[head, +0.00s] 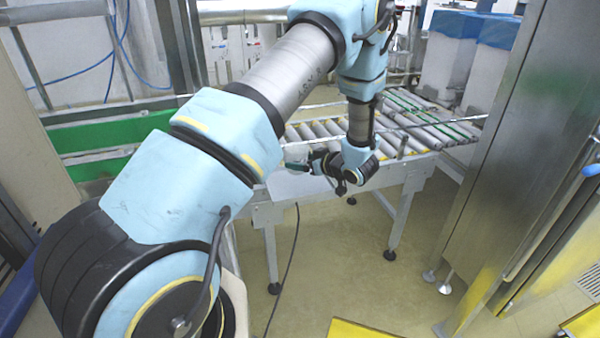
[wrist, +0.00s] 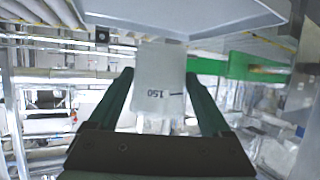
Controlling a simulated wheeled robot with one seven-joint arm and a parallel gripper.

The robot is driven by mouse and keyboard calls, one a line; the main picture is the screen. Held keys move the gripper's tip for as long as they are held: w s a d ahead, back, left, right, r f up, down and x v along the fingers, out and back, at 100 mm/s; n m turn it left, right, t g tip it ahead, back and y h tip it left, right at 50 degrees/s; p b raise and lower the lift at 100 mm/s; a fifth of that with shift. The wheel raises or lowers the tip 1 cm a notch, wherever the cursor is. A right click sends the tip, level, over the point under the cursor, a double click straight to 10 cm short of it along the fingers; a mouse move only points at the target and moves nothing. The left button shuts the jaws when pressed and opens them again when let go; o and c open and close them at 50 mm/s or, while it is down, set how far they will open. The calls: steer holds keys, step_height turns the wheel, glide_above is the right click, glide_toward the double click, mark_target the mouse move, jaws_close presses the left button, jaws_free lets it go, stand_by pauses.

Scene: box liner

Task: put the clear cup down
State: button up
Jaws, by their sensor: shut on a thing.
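The clear cup (wrist: 160,90) shows in the wrist view as a pale, see-through body with a dark "150" mark. It sits between the two dark green fingers of my gripper (wrist: 160,78), which is shut on it. In the head view my gripper (head: 297,166) is small and partly hidden by my own arm, at the near left end of the roller conveyor. The cup is hard to make out there. I cannot tell whether the cup touches any surface below it.
The roller conveyor (head: 425,135) with its grey frame stands beyond my arm. A flat grey panel (wrist: 190,12) fills the top of the wrist view, close to the cup. A green panel (head: 100,133) is at left. A steel cabinet (head: 510,150) stands at right.

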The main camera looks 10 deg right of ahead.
steer(key=shift+f+p, duration=0.45)
steer(key=shift+f, duration=1.8)
